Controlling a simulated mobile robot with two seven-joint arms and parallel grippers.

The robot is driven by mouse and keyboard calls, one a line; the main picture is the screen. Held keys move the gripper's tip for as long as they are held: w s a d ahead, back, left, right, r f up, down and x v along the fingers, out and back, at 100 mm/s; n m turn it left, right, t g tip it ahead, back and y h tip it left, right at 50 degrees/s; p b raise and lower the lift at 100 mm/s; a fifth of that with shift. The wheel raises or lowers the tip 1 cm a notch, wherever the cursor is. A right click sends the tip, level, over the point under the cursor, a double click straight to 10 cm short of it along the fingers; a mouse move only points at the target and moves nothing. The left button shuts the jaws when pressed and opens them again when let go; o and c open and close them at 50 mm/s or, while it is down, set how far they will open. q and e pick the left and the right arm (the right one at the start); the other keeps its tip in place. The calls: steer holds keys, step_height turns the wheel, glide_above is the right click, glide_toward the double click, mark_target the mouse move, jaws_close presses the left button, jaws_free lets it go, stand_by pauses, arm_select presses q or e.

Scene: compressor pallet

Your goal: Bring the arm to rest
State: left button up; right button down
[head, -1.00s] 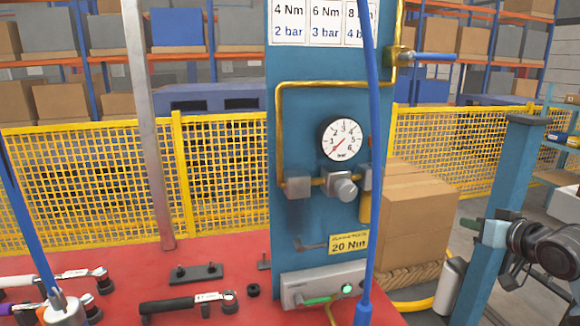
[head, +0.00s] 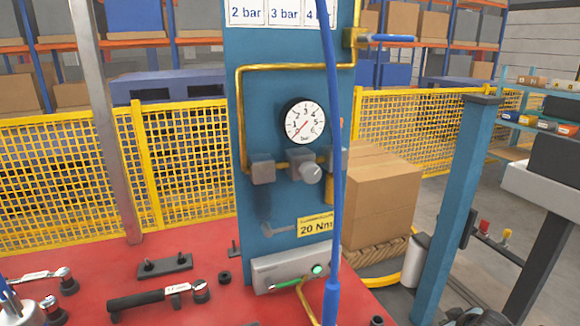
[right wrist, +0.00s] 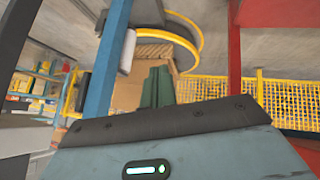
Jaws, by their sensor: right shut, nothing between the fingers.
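My right gripper shows in the right wrist view, its two grey-green fingers (right wrist: 158,86) together with nothing between them. My left gripper is not seen. The blue panel (head: 285,215) with a pressure gauge (head: 305,121) stands on the red bench top (head: 195,238), apart from my right arm.
A blue post (head: 458,205) stands right of the panel, close to my right arm. A blue hose (head: 333,180) hangs before the panel. A black-handled wrench (head: 150,299) lies on the bench. A cardboard box (head: 385,200) and a yellow mesh fence (head: 185,160) stand behind.

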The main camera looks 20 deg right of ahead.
steer(key=w+r+n+t, duration=0.4)
steer(key=r+n, duration=0.1)
steer(key=n, duration=0.3)
steer(key=s+a+f+m+g+y, duration=0.1)
steer(key=s+a+f+g+y, duration=0.1)
steer(key=s+a+f, duration=0.9)
steer(key=s+a+f+m+g+y, duration=0.15)
steer(key=s+a+f, duration=0.45)
steer(key=s+a, duration=0.6)
steer(key=s+a+r+m+y, duration=0.1)
steer(key=s+a+r+m, duration=0.1)
steer(key=s+a, duration=0.55)
steer(key=s+a+r+m+y, duration=0.15)
steer(key=s+a, duration=0.25)
steer(key=a, duration=0.7)
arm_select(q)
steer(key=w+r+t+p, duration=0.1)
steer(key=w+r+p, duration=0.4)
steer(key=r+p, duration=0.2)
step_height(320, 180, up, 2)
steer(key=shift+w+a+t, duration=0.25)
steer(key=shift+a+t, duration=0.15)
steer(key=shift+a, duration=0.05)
arm_select(e)
steer(key=w+r, duration=0.5)
steer(key=r, duration=0.3)
steer(key=shift+d+t, duration=0.4)
steer(key=shift+t, duration=0.05)
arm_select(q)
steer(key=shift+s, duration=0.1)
